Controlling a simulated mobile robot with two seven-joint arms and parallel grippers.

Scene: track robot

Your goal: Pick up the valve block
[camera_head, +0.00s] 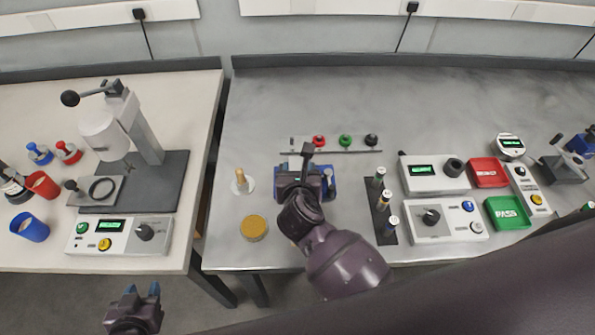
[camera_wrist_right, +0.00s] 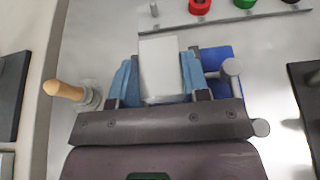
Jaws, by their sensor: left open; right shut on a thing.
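In the right wrist view, the valve block (camera_wrist_right: 160,66) looks like a pale grey, upright block between the blue fingers of my right gripper (camera_wrist_right: 160,88), which is shut on it. A blue fixture (camera_wrist_right: 224,68) with grey rods and knobs shows just behind and to the right of it. I cannot tell whether the block still touches that fixture. In the head view, my right gripper (camera_head: 304,172) is over the blue fixture (camera_head: 328,179) on the grey table and mostly hides the block. My left gripper (camera_head: 142,290) is open and empty, low at the left, in front of the white table.
A wooden-handled tool (camera_head: 240,181) and a round tan-topped tin (camera_head: 254,228) stand left of my right gripper. A rack with coloured knobs (camera_head: 345,141) lies behind it. Upright pins (camera_head: 384,200) and grey instrument boxes (camera_head: 433,174) stand to the right. The table's back is clear.

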